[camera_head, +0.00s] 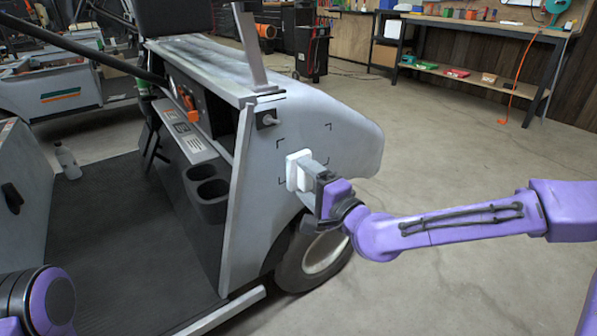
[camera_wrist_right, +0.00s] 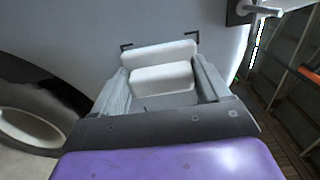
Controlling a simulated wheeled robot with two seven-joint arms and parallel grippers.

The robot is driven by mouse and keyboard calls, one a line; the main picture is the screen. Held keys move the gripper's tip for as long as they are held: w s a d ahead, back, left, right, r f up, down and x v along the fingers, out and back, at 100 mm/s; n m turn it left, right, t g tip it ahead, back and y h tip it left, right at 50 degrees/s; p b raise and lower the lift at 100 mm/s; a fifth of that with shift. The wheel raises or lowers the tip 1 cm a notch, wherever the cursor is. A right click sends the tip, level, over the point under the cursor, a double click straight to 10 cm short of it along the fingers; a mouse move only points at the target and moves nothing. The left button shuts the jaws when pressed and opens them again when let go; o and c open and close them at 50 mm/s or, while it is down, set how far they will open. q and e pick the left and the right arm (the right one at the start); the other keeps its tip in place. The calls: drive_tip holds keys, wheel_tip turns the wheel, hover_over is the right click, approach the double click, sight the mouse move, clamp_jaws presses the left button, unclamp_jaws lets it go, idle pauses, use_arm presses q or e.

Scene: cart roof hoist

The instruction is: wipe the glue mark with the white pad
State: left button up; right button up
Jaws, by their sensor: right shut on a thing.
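The white pad (camera_head: 294,171) is in my right gripper (camera_head: 312,180), held up at the cart's grey side panel (camera_head: 335,125). In the right wrist view, the pad (camera_wrist_right: 158,55) shows as a flat white plate with a white block behind it, between the two grey fingers of the gripper (camera_wrist_right: 160,85). Its face is towards the panel, touching or very close; I cannot tell which. Black corner marks (camera_head: 328,127) frame the patch around the pad. I see no glue mark; the pad may cover it. My left gripper is out of view; only part of my left arm shows.
A knob-like fitting (camera_head: 268,119) sticks out of the panel, above and left of the pad. Cup holders (camera_head: 207,187) and a front wheel (camera_head: 318,253) lie nearby. Open floor (camera_head: 460,150) is on the right, with a workbench (camera_head: 480,30) behind.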

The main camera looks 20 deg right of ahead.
drive_tip(key=shift+s+d, duration=0.2)
drive_tip(key=shift+s, duration=0.5)
drive_tip(key=shift+p+v, duration=0.65)
drive_tip(key=shift+v, duration=0.45)
drive_tip(key=shift+s+d, duration=0.1)
drive_tip(key=shift+s, duration=0.25)
